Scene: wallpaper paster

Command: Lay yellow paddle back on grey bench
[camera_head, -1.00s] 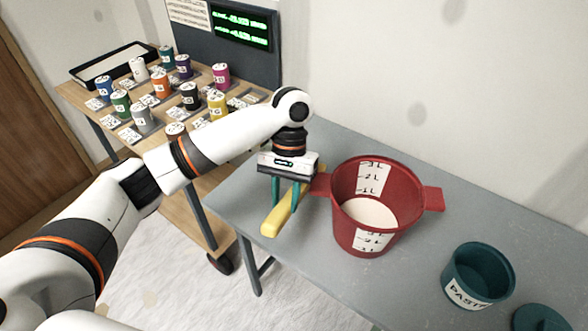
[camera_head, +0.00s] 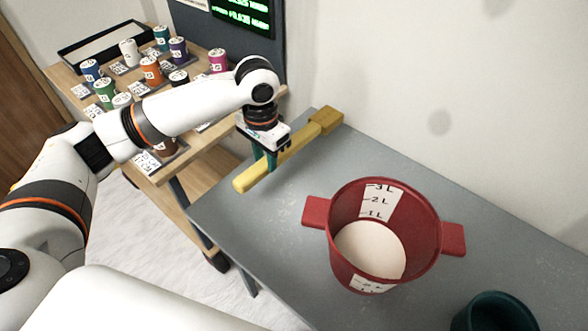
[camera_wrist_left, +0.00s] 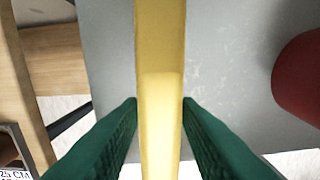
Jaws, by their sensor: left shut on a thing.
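The yellow paddle (camera_head: 298,140) has a long handle and a wider block at its far right end. My left gripper (camera_head: 265,162) is shut on its handle, with the green fingers on either side. In the left wrist view the handle (camera_wrist_left: 160,45) runs between the fingertips (camera_wrist_left: 160,106). The paddle is over the back left end of the grey bench (camera_head: 270,225), its near handle end pointing toward the bench's left edge. Whether it touches the bench top is hard to tell. My right gripper is not in view.
A red bucket (camera_head: 345,255) with pale contents stands on the bench, right of the paddle. A teal pot (camera_head: 492,312) is at the bottom edge. A wooden cart (camera_head: 165,172) with several coloured cans stands at left. Bench space between paddle and bucket is clear.

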